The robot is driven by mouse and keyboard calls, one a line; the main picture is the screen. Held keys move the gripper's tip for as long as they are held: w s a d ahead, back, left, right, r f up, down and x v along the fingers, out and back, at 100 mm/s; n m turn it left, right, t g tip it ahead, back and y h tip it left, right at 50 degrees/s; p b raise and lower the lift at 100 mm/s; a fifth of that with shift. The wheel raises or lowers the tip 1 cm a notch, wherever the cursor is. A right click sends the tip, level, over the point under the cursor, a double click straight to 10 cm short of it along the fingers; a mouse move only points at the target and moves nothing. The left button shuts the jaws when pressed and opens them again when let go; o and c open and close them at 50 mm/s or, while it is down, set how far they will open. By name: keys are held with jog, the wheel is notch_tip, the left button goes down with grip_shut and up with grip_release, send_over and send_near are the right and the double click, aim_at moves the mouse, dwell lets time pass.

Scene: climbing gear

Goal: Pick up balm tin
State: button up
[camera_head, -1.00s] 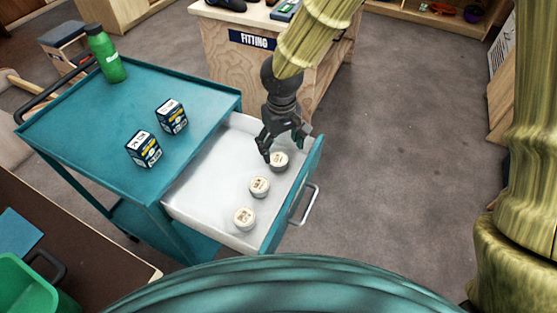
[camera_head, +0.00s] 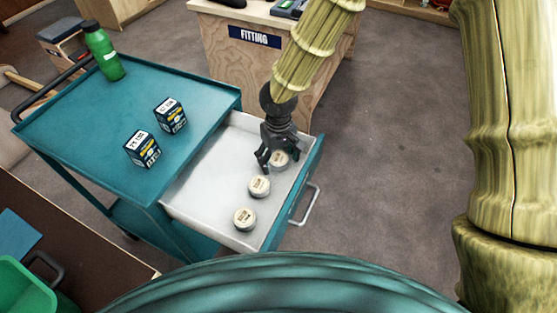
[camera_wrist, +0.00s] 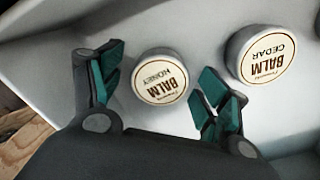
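Three round balm tins with pale lids lie in a row in the open white drawer (camera_head: 213,180) of the teal cart. The far tin (camera_head: 280,159) is at my gripper (camera_head: 279,162); the middle tin (camera_head: 259,186) and the near tin (camera_head: 245,218) lie apart from it. In the wrist view, the honey balm tin (camera_wrist: 161,77) sits between the two teal-padded fingertips of my gripper (camera_wrist: 160,88), with gaps on both sides. The cedar balm tin (camera_wrist: 262,55) is outside the right finger. My gripper is open and holds nothing.
The drawer walls surround the tins, and its front has a metal handle (camera_head: 304,204). Two dark boxes, one nearer (camera_head: 142,149) and one farther (camera_head: 171,115), and a green bottle (camera_head: 103,51) stand on the cart top (camera_head: 110,120). A wooden fitting counter (camera_head: 245,70) stands behind.

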jog(key=c, duration=1.1)
jog(key=shift+r, duration=0.1)
